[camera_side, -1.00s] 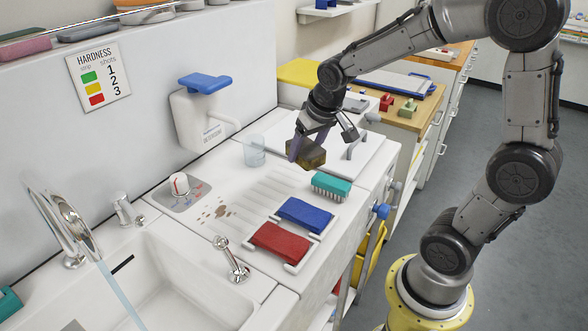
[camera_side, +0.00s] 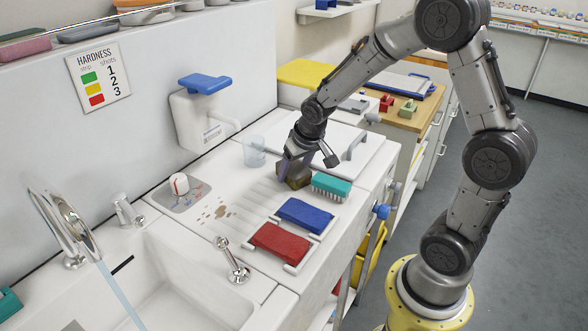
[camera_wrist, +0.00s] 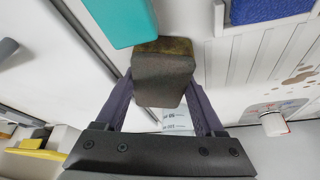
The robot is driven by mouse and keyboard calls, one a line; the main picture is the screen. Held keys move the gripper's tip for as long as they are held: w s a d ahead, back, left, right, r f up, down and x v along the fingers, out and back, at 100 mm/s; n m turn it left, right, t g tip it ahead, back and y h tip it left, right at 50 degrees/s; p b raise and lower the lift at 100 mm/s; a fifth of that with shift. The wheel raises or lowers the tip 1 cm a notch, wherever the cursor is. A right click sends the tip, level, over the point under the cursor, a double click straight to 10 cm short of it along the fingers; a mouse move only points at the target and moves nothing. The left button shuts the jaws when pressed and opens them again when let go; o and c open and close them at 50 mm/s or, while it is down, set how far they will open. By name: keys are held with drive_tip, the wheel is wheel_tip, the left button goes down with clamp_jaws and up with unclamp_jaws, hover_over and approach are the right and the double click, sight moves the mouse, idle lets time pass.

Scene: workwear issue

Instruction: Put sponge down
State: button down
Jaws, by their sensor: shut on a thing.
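The sponge (camera_side: 294,178) is a brown and dark olive block. My gripper (camera_side: 292,170) is shut on it, just left of the teal brush (camera_side: 331,186) on the white counter. In the wrist view the sponge (camera_wrist: 163,75) sits between the two fingers of my gripper (camera_wrist: 163,90), its end close to the teal brush (camera_wrist: 118,18). The sponge is at or very near the counter surface; I cannot tell whether it touches it.
A clear beaker (camera_side: 254,152) stands behind and left of the sponge. Blue (camera_side: 304,215) and red (camera_side: 279,242) cloths lie on a rack in front. A sink (camera_side: 175,275) with a running tap lies at front left.

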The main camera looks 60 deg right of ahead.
drive_tip(key=shift+f, duration=0.25)
drive_tip(key=shift+s+f, duration=0.1)
drive_tip(key=shift+f, duration=0.2)
unclamp_jaws()
drive_tip(key=shift+f, duration=0.15)
drive_tip(key=shift+r, duration=0.25)
drive_tip(key=v, duration=1.2)
drive_tip(key=s+a+r+n+y, duration=0.1)
drive_tip(key=s+a, duration=0.3)
drive_tip(key=s, duration=0.5)
drive_tip(key=s+a+r+n+t, duration=0.1)
drive_tip(key=s+a+r+n, duration=0.1)
drive_tip(key=s, duration=0.6)
drive_tip(key=shift+s+a+r+n+y, duration=0.35)
drive_tip(key=shift+a+n, duration=0.35)
drive_tip(key=shift+a, duration=0.5)
